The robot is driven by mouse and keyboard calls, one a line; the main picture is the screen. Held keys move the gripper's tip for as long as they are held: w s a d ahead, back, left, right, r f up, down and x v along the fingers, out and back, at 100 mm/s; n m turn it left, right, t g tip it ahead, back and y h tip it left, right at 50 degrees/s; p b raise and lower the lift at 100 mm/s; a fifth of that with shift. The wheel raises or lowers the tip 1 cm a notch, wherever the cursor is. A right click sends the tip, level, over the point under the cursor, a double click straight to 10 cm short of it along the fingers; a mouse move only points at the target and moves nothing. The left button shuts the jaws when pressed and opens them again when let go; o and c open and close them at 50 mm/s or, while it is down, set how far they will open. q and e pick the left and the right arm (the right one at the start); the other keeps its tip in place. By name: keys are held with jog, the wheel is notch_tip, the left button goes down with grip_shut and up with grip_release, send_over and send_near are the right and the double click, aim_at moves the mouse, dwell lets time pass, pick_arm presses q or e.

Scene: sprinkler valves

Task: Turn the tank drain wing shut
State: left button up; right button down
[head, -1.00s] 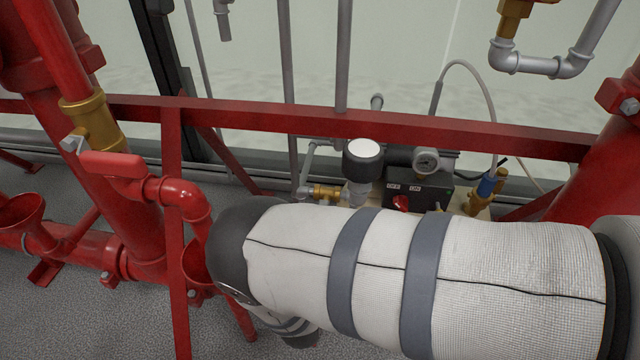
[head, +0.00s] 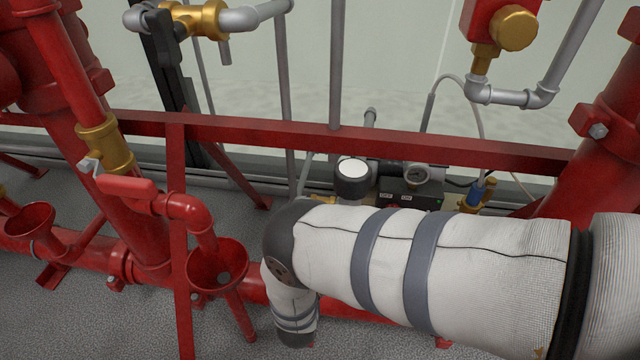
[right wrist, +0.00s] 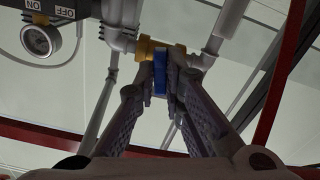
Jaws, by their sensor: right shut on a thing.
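In the right wrist view, a blue wing handle (right wrist: 160,76) sits on a small brass valve (right wrist: 147,49) in a grey pipe line. My right gripper (right wrist: 164,75) has its two fingers on either side of the wing and is shut on it. The wing's exact angle to the pipe is hard to tell between the fingers. In the head view, my white right arm crosses the lower right and hides this gripper and the wing. My left gripper is not in view.
A pressure gauge (head: 417,175) and a dark switch box (head: 400,196) stand beside my arm. A red rail (head: 350,142) runs across behind. A red-handled valve (head: 128,187) and a red funnel (head: 217,262) are at left. A blue-topped brass fitting (head: 478,193) is at right.

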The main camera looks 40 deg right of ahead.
jog(key=c, duration=2.1)
grip_release()
jog(key=m, duration=0.2)
jog(key=shift+r+m, duration=0.15)
jog(key=shift+m, duration=0.25)
jog(key=o, duration=0.4)
jog(key=p+v, duration=0.1)
jog(key=v, duration=0.6)
jog(key=shift+s, duration=0.1)
